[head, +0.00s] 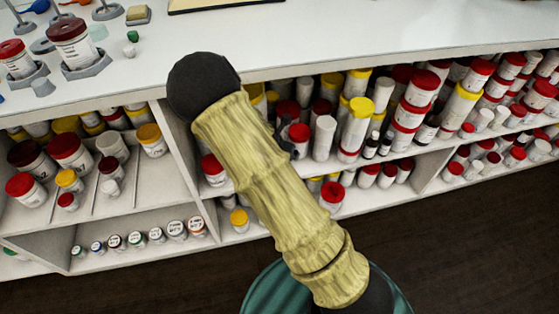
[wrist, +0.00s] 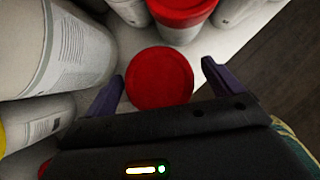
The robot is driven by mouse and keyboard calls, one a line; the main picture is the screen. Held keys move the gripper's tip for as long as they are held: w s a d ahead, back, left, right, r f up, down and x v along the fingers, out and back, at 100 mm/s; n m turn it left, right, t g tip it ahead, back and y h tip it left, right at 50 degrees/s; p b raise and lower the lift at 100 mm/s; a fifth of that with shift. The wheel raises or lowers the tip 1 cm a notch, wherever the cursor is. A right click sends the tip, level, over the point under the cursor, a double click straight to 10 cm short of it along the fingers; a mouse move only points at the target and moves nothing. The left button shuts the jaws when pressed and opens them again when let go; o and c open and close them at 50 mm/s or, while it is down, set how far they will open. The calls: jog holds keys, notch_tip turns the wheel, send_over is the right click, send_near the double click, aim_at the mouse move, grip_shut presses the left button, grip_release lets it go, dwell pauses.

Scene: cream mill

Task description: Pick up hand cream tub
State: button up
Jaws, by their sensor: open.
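A round red lid (wrist: 160,80) sits between the two fingers in the wrist view, seen from above. It looks like the top of a tub, possibly the hand cream tub; its label and sides are hidden. My gripper (wrist: 162,68) is open, with one dark purple finger on each side of the lid. The left finger is close to the lid's edge, and a gap shows on the right. I cannot tell whether either finger touches it. In the head view my arm covers most of my gripper and the shelf part behind it.
A large white container (wrist: 62,45) stands close left of my gripper, and a red-lidded jar (wrist: 182,12) stands just beyond the lid. Shelves under the white counter (head: 330,40) are crowded with tubs and bottles. Dark floor (head: 470,245) lies clear in front.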

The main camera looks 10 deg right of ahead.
jog(key=shift+x, duration=1.25)
jog(key=c, duration=1.2)
